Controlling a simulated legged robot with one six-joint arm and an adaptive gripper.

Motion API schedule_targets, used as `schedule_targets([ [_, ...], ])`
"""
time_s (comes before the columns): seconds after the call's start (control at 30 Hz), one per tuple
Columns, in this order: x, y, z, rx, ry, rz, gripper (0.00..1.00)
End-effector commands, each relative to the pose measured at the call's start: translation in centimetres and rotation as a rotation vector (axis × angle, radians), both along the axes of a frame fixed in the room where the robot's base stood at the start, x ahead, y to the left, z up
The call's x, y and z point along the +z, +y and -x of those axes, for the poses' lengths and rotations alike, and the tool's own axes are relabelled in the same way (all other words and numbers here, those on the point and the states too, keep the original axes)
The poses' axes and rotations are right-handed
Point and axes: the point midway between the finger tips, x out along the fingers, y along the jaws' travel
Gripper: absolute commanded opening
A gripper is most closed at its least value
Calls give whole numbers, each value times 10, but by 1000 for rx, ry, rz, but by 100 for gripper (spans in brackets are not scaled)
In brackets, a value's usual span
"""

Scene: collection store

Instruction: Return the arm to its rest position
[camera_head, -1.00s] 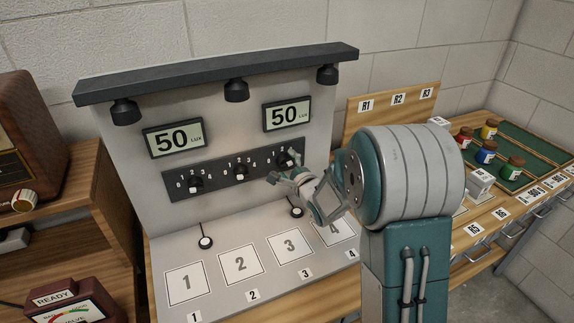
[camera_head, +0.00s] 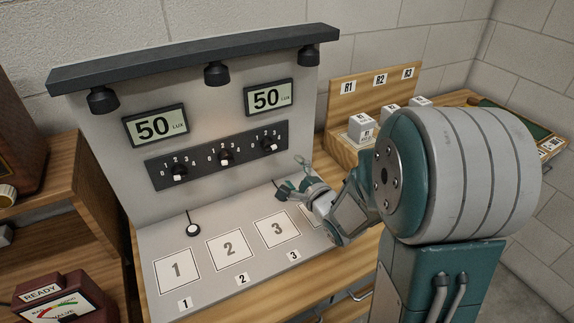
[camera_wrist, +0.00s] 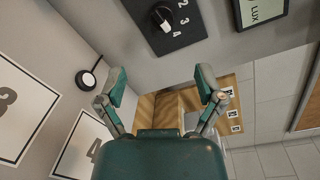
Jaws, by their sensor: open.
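My gripper (camera_head: 292,175) is open and empty. In the head view it is in front of the grey panel, below the rightmost knob (camera_head: 269,146) and apart from it. In the wrist view my gripper (camera_wrist: 163,85) shows its two fingers spread wide with nothing between them. A knob (camera_wrist: 164,20) on the dark dial strip shows beyond the fingers there.
Two displays (camera_head: 156,125) read 50 lux. Lamps (camera_head: 216,73) hang above the panel. Numbered squares (camera_head: 229,249) are bare. White blocks (camera_head: 361,128) stand by the wooden rack (camera_head: 375,87) at right. A red READY meter (camera_head: 58,300) is at lower left.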

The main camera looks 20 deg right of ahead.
Motion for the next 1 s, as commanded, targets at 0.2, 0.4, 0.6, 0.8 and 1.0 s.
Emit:
schedule_targets([
  [0.2,0,0,1,0,-1,0,87],
  [0.4,0,0,0,0,0,1,87],
  [0.6,11,-3,3,-32,27,187,87],
  [0.8,31,-11,21,-63,141,624,87],
  [1.0,48,-13,57,9,289,1008,87],
])
